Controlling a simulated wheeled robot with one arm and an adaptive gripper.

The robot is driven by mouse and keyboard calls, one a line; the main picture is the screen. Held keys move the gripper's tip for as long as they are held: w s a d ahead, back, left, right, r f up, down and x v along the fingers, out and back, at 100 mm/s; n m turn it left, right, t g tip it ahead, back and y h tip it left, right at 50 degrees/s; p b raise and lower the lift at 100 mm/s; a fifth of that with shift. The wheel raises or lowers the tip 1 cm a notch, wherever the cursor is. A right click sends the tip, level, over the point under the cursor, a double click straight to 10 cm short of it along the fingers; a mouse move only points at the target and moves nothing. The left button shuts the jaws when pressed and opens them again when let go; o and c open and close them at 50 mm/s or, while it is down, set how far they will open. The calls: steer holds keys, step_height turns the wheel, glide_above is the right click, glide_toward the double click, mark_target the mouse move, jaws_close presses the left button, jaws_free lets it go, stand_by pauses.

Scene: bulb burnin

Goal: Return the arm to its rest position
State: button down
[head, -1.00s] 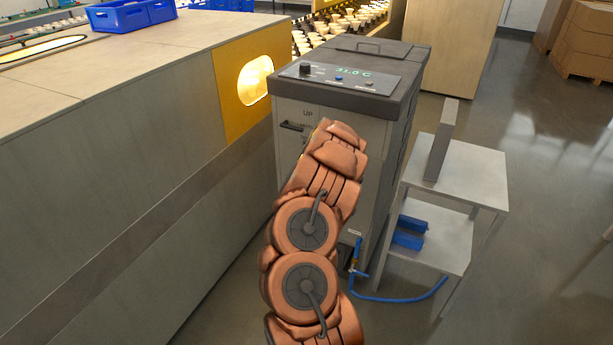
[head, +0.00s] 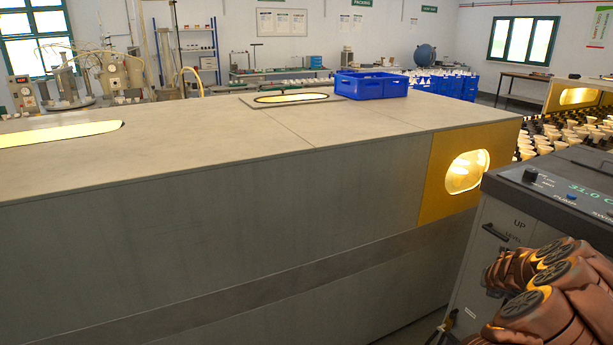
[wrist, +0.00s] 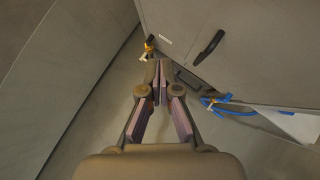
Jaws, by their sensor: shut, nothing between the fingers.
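My gripper (wrist: 160,85) shows in the wrist view, its fingers together with nothing between them. It points down toward the grey floor, close beside the grey cabinet (wrist: 225,30) with its dark handle. In the head view my copper-coloured arm is folded at the lower right, in front of the cabinet (head: 475,255); the gripper itself cannot be seen there. The cabinet's panel reads about 31.0.
A long grey bench housing (head: 250,220) with a yellow end panel (head: 437,185) fills the left and middle. A blue crate (head: 372,86) stands on it. A blue hose (wrist: 235,110) and a brass valve (wrist: 149,48) sit low by the cabinet.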

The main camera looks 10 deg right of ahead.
steer(key=w+a+r+n+t+y, duration=0.25)
steer(key=w+a+r+n, duration=0.4)
steer(key=a, duration=0.45)
steer(key=w+a+r+n+t+y, duration=0.25)
steer(key=w+a+r+n, duration=0.3)
steer(key=a+r, duration=0.4)
steer(key=s+a+r+n+g+y, duration=0.15)
steer(key=a+n, duration=0.25)
steer(key=a, duration=0.4)
steer(key=s+a+r+n+y, duration=0.1)
steer(key=a+r+n+y, duration=0.2)
steer(key=a, duration=0.6)
steer(key=s+a+r+n+g+y, duration=0.15)
steer(key=a+n, duration=0.25)
steer(key=a, duration=0.4)
steer(key=s+a+n+g+p, duration=0.1)
steer(key=s+a+n+g, duration=0.2)
steer(key=s+a+n, duration=0.6)
steer(key=s+a+n+g, duration=0.3)
steer(key=s+a+n, duration=0.15)
steer(key=s, duration=0.85)
steer(key=s+d+f+n+g+h, duration=0.1)
steer(key=s+d+n+g+h, duration=0.1)
steer(key=s, duration=0.8)
steer(key=s+d+f+n+g+h, duration=0.2)
steer(key=s+n, duration=0.4)
steer(key=s, duration=0.5)
steer(key=shift+d+f+h, duration=0.25)
steer(key=shift+d+h, duration=0.25)
steer(key=shift+d, duration=0.65)
